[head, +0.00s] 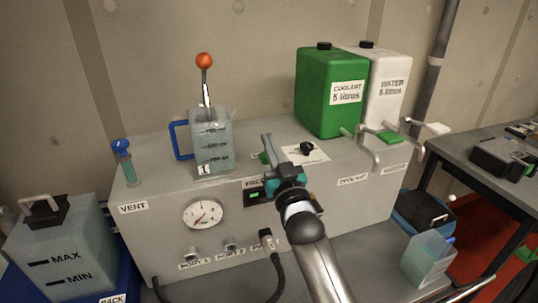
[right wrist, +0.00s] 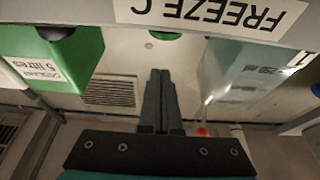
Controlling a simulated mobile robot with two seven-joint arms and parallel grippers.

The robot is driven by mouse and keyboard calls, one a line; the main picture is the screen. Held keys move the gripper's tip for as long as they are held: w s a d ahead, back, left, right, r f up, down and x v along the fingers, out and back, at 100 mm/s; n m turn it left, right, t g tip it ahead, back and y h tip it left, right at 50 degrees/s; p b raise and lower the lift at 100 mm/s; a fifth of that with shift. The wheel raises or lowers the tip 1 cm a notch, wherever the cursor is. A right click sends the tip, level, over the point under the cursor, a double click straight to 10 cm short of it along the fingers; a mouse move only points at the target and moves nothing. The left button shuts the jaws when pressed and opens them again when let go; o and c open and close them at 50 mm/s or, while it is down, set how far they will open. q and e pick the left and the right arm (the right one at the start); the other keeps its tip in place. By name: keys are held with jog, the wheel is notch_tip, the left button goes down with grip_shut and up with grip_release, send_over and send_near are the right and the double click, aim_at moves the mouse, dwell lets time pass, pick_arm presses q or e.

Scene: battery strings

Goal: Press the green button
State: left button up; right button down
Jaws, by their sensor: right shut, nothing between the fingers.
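In the head view a small patch of green (head: 264,158), which looks like the same button, shows on top of the grey box beside my right gripper (head: 267,140). The right gripper's fingers are shut together with nothing between them. In the right wrist view the fingertips (right wrist: 160,72) are below the green disc in the picture and apart from it. My left gripper is in neither view.
The grey box (head: 160,235) carries a clear jug (head: 212,148) with an orange-knobbed stick, a black knob (head: 306,148) on a white plate, a green coolant can (head: 322,100) and a white water can (head: 392,85). A pressure gauge (head: 203,214) is on its front.

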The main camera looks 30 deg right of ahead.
aim_at(269, 168)
jog(key=shift+w+f, duration=0.2)
jog(key=shift+f, duration=1.7)
notch_tip(269, 168, down, 2)
jog(key=shift+b, duration=0.7)
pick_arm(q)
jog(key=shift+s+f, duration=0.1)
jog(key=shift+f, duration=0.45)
pick_arm(e)
jog(key=shift+f, duration=0.15)
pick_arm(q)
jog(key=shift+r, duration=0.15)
pick_arm(e)
jog(key=shift+r+p, duration=0.5)
notch_tip(269, 168, up, 4)
jog(key=p, duration=0.2)
jog(key=shift+p, duration=0.35)
pick_arm(q)
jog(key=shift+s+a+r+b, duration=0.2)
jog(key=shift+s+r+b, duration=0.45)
jog(key=shift+b, duration=0.35)
pick_arm(e)
jog(key=v, duration=1)
